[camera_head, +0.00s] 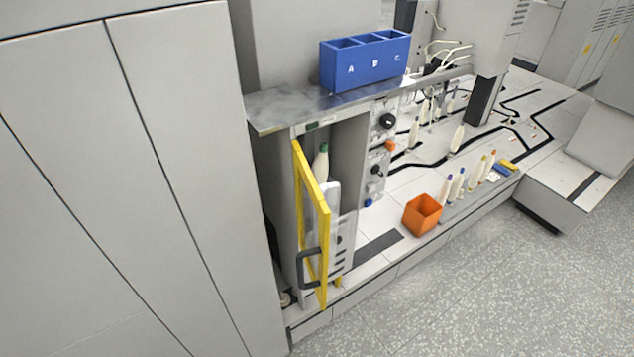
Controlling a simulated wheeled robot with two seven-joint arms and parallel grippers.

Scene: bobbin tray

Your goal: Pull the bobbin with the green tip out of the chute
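The bobbin with the green tip (321,162) stands upright inside the chute (349,165), behind a yellow-framed door (312,220). Its green tip and upper white body show; its lower part is hidden by the door and a pale panel. The door stands swung outward, seen nearly edge-on, with a dark handle (308,268) on its face. Neither of my grippers is in view.
A blue bin marked with letters (365,68) sits on the metal shelf (290,107) above the chute. An orange box (422,214) and several bobbins with coloured tips (459,185) stand on the platform at right. Grey cabinets (120,180) fill the left. The speckled floor (480,290) is clear.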

